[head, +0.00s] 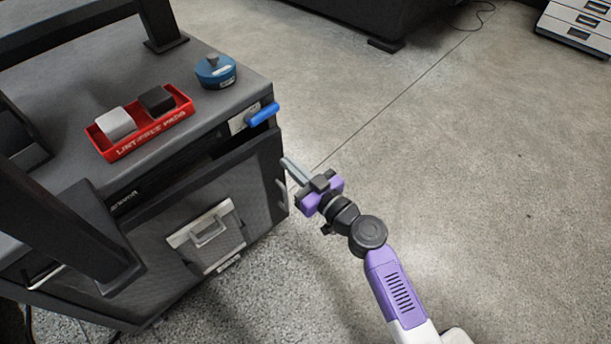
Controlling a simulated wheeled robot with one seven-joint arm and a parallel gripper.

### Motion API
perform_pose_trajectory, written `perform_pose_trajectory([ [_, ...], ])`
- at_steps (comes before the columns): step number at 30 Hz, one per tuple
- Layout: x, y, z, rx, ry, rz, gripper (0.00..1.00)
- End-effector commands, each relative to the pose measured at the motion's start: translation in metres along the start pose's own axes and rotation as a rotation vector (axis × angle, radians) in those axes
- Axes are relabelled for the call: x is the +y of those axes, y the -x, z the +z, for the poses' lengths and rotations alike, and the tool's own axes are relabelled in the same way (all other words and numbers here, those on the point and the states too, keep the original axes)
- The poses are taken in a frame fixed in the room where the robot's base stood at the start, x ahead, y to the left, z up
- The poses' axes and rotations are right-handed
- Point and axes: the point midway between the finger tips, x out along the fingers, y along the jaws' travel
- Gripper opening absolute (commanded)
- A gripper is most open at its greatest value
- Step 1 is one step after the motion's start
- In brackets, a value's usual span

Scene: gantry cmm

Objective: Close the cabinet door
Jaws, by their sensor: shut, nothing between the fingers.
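The dark grey cabinet (258,82) stands at the left. Its door (262,177) is a dark front panel that stands slightly out from the body, with a dark gap along its top edge. I cannot tell whether the fingertips touch the door.
On the cabinet top stand a red tray (139,149) with a white and a black block, and a blue round object (216,72). A blue lever (262,114) sticks out at the top right corner. Dark frame beams cross at the left. The floor (470,170) at the right is clear.

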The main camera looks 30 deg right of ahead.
Motion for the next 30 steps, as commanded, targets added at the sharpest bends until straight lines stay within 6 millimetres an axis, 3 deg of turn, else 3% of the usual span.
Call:
perform_pose_trajectory([
  [7, 0.000, -0.025, 0.000, 0.001, 0.001, 0.000, 0.00],
  [22, 0.000, -0.034, 0.002, 0.000, 0.001, 0.000, 0.00],
  [30, 0.000, -0.081, 0.004, 0.000, 0.002, -0.001, 0.00],
])
